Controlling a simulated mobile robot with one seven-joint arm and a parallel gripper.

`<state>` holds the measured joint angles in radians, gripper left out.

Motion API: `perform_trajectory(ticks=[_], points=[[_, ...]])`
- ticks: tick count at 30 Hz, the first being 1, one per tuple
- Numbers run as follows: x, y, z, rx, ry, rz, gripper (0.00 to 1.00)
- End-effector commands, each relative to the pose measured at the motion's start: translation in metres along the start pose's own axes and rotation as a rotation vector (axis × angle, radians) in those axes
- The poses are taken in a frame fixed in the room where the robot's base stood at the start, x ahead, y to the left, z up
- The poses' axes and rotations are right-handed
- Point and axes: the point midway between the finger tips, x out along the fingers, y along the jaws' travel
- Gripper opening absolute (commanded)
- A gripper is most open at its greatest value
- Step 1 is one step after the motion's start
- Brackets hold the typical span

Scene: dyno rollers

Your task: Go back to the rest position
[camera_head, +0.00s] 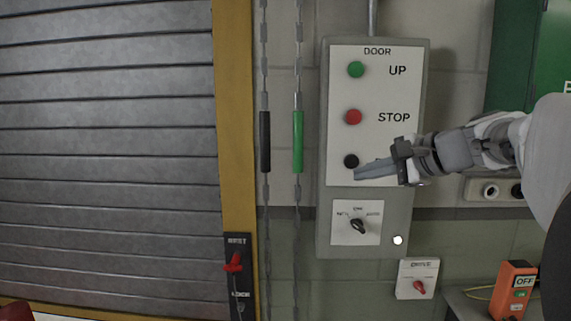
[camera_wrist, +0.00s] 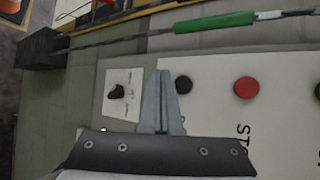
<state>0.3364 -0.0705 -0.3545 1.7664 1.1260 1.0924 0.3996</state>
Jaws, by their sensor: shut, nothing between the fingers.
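My gripper (camera_head: 358,174) is shut and empty. In the head view its fingertips point left, just below the black button (camera_head: 351,161) of the door panel (camera_head: 404,223); whether they touch the panel I cannot tell. In the wrist view the closed fingers (camera_wrist: 161,76) stand beside the black button (camera_wrist: 183,84). The panel has a green UP button (camera_head: 356,69) and a red STOP button (camera_head: 353,117) above the black one. The black button's label is hidden behind my gripper. A black selector knob (camera_head: 358,226) sits below on a white plate.
A slatted roller door (camera_head: 105,110) with a yellow frame (camera_head: 236,120) fills the left. Two chains hang beside it, with a black sleeve (camera_head: 265,142) and a green sleeve (camera_head: 298,142). A DRIVE switch (camera_head: 418,280) and an orange box (camera_head: 514,288) are at lower right.

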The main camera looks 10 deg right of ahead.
Motion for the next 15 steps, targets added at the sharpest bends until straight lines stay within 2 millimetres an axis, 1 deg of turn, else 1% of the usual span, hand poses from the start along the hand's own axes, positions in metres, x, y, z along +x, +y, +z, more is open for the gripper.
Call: perform_trajectory(ticks=[7,10,11,13,14,15], points=[[0.0,0.0,0.0,0.0,0.0,0.001,0.0],[0.001,0.007,0.009,-0.025,-0.007,0.021,0.0],[0.002,0.012,0.014,-0.043,-0.01,0.037,0.0],[0.004,0.031,0.034,-0.114,-0.023,0.092,0.0],[0.005,0.042,0.044,-0.155,-0.03,0.122,0.0],[0.005,0.059,0.059,-0.223,-0.04,0.169,0.0]])
